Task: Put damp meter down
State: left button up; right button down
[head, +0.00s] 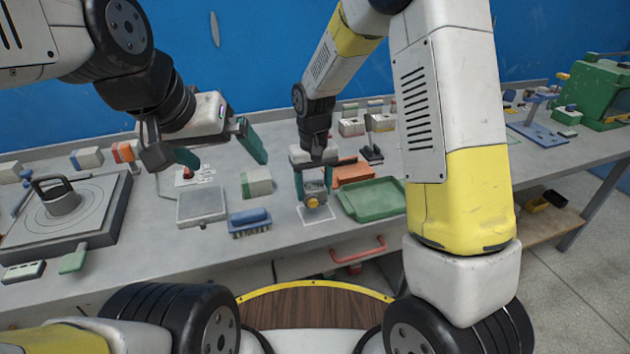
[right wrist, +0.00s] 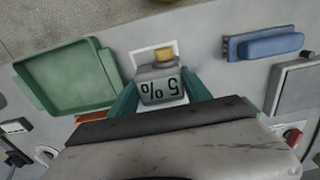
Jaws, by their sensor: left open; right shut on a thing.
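The damp meter (head: 315,190) is a small grey device with a yellow-orange tip, held upright between the fingers of my right gripper (head: 313,187). My left gripper (head: 218,150) is open and empty, raised above the bench at the left.
A green tray (head: 372,200) lies close right of the damp meter, with an orange block (head: 352,174) behind it.

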aim_at(315, 196)
jog(key=shift+w+d+f, duration=0.1)
jog(key=shift+w+d, duration=0.1)
jog(key=shift+w, duration=0.4)
jog(key=shift+f, duration=1.7)
jog(key=shift+f, duration=0.15)
jog(key=shift+c, duration=2.4)
grip_release()
jog(key=shift+s, duration=0.1)
